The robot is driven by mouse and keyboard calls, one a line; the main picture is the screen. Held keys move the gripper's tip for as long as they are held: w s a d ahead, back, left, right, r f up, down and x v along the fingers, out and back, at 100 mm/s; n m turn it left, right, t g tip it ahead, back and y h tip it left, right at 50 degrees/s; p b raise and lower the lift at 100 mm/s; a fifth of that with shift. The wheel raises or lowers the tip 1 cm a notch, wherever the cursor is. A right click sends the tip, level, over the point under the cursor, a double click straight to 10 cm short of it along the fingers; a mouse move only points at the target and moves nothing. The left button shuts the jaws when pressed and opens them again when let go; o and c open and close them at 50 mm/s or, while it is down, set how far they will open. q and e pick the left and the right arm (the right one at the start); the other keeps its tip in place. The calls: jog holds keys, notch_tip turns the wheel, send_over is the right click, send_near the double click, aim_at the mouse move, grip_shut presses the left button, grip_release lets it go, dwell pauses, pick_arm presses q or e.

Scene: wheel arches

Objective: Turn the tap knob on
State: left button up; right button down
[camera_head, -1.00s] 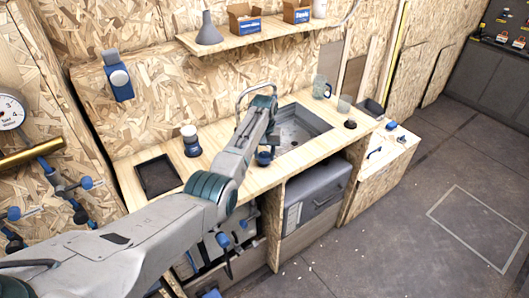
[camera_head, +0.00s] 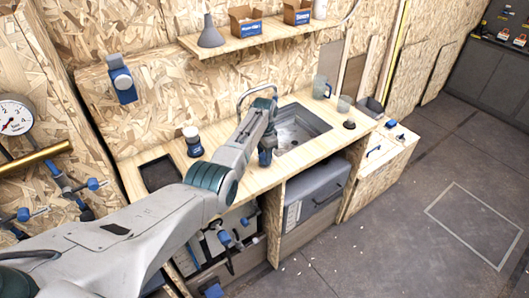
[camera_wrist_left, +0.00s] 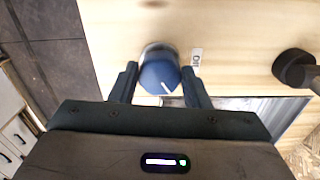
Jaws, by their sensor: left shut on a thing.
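The tap knob (camera_wrist_left: 158,74) is a round blue knob with a white pointer line, on the wooden counter. In the left wrist view it sits between the two dark fingers of my left gripper (camera_wrist_left: 160,82), which is shut on it. In the head view my left gripper (camera_head: 265,157) points down at the counter by the sink's near left corner, and the knob is hidden there. The curved metal tap (camera_head: 258,91) rises behind my arm. Its dark round base (camera_wrist_left: 293,68) shows right of the knob. My right gripper is not in view.
The metal sink (camera_head: 298,130) is right of my left gripper. A blue-and-white container (camera_head: 192,142) and a dark tray (camera_head: 160,174) are on the counter to the left. A shelf (camera_head: 270,32) hangs above.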

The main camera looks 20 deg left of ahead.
aim_at(264, 155)
pick_arm(q)
jog(key=m, duration=0.4)
jog(key=shift+w+r, duration=0.15)
jog(key=shift+r, duration=0.05)
jog(key=shift+m+p, duration=0.3)
jog(key=shift+m, duration=0.9)
jog(key=shift+a, duration=0.1)
jog(key=shift+w, duration=0.1)
jog(key=o, duration=0.9)
jog(key=shift+o, duration=0.3)
jog(key=shift+f, duration=0.1)
notch_tip(264, 155, up, 11)
jog(key=b, duration=0.2)
